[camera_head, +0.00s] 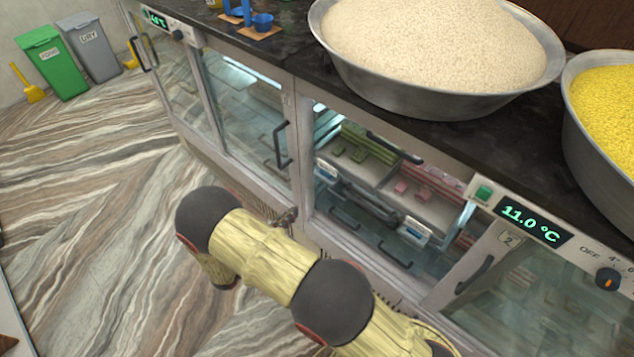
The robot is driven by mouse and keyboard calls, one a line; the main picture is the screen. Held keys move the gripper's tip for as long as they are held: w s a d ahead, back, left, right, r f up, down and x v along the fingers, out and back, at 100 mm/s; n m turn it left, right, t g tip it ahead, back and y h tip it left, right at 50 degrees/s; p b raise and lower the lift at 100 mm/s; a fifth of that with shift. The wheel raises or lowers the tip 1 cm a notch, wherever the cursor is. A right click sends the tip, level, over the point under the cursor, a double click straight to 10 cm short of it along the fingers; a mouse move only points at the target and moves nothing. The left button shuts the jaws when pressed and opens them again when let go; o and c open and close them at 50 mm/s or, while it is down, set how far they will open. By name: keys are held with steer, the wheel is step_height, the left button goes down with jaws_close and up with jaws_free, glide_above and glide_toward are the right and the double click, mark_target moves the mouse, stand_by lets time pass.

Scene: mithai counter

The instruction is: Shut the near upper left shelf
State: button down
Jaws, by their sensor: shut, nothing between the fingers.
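The near display cabinet (307,190) stands right of centre, and its left bay shows the inside. An upper shelf (410,196) there carries green and pink sweets. Its front rail (368,200), with pale blue-marked end brackets, seems to stand forward of the bay; how far is hard to tell. My yellow and black arm crosses the lower middle, in front of the cabinet. A small dark tip beside the arm link seems to be my gripper (286,217). It is shut and empty, low near the cabinet's left post and apart from the shelf. The rest of it is hidden behind the arm.
Dark handles (395,254) show lower in the bay. A closed glass door (250,120) with a handle is at left. Large bowls of pale (430,50) and yellow grains (608,110) stand on the dark counter. Bins (50,62) stand far left.

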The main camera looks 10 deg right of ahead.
steer(key=b, duration=0.3)
glide_toward(339, 170)
steer(key=shift+w+f+m, duration=0.15)
steer(key=shift+w+f, duration=0.1)
steer(key=shift+f, duration=0.2)
steer(key=shift+w+f+m, duration=0.15)
steer(key=shift+w+f, duration=0.15)
steer(key=shift+f, duration=0.2)
steer(key=shift+w+d, duration=0.15)
steer(key=x, duration=1)
steer(key=shift+w+d, duration=0.1)
steer(key=shift+r, duration=0.1)
